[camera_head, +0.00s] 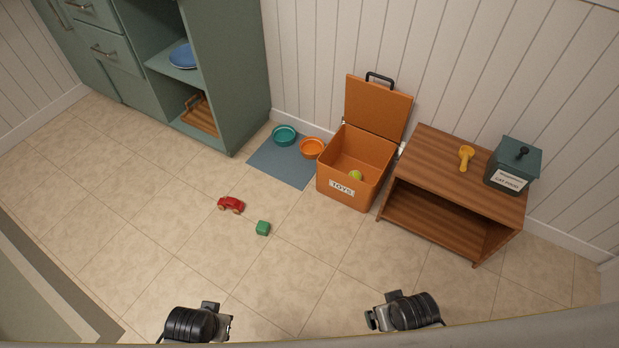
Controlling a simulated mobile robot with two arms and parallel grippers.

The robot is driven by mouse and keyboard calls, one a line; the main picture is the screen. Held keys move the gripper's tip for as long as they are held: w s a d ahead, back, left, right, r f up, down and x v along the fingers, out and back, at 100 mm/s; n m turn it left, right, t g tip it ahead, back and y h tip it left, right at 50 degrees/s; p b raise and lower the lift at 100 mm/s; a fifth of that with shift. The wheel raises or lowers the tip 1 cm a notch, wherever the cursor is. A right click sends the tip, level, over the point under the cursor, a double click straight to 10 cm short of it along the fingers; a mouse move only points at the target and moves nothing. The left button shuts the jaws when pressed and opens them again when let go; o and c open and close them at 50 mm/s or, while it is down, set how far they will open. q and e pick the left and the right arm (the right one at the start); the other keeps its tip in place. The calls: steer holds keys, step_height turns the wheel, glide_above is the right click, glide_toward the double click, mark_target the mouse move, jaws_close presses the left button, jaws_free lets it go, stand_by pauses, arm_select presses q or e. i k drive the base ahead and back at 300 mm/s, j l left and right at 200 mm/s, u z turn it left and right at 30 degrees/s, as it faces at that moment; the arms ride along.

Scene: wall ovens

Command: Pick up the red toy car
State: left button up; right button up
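The red toy car (230,205) sits on the tiled floor, left of the middle of the head view. My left gripper (220,316) is at the bottom of the view, well apart from the car on the near side. My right gripper (379,311) is at the bottom, right of the middle, farther from the car. Nothing shows held in either gripper. Their fingers are small and seen from above, so their opening is unclear.
An open orange toy box (346,188) holds a yellow-green ball. Two bowls (285,135) stand on a blue mat (270,165). A green cabinet (235,75) stands behind. Floor before the car is clear.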

mark_target(237, 206)
steer(key=i+j, duration=0.2)
steer(key=i, duration=0.2)
steer(key=i+j, duration=0.2)
steer(key=i, duration=0.15)
steer(key=i+j, duration=0.2)
steer(key=i, duration=0.2)
